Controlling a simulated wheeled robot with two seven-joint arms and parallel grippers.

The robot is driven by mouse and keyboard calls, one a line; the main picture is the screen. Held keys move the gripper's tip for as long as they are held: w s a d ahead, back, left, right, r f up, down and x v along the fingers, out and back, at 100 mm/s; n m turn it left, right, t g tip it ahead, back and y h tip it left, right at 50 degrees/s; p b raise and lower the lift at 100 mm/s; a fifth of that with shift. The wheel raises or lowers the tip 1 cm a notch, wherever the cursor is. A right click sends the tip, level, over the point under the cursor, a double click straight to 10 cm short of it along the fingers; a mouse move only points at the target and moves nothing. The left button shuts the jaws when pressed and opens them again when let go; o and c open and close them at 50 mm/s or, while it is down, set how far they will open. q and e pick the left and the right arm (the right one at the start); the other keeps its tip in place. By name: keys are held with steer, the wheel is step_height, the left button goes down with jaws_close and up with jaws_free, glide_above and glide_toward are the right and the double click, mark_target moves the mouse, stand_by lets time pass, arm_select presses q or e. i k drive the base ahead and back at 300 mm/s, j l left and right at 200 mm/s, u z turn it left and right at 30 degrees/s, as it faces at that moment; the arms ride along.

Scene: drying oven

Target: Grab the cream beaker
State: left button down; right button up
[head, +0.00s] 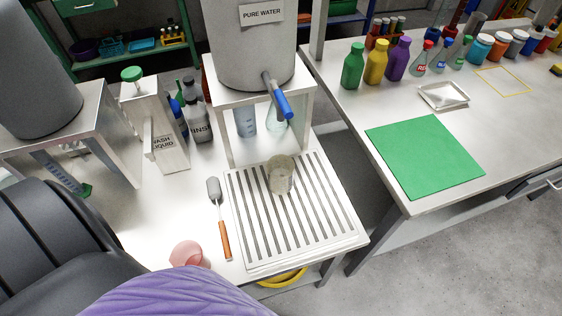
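The cream beaker (281,176) is a small, see-through, yellowish vessel. It stands on the white slatted drain rack (328,226), toward the rack's back, in front of the tank's stand. Nothing is holding it. Neither of my grippers shows in the head view, so I cannot see whether they are open or shut.
The PURE WATER tank (248,50), with a blue-handled tap (283,103), stands just behind the beaker. An orange-handled brush (220,220) lies left of the rack. A pink object (187,253) sits at the front. A gap separates the right table with its green mat (425,155).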

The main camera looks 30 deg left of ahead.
mark_target(280, 167)
steer(key=u, duration=1.05)
